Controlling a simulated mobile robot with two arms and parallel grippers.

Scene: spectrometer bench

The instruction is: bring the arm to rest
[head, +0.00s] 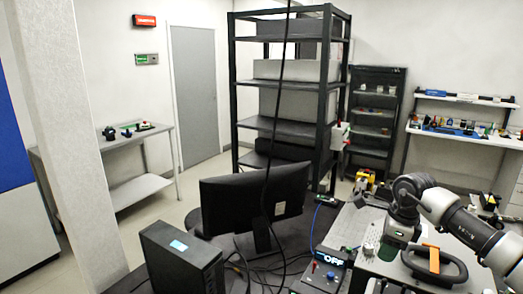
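My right arm comes in from the right edge and bends down over the bench (350,222) at the lower right. My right gripper (388,248) points down at its end, small and dark against the equipment. Its fingers are not clear, so I cannot tell whether it is open or shut, or whether it touches anything. My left gripper is not in view.
A black and orange handle-like part (436,264) lies close right of the gripper. A box with an "OFF" display (328,259) stands left of it. A monitor (252,196), a computer case (182,258) and loose cables fill the left. A tall rack (283,128) stands behind.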

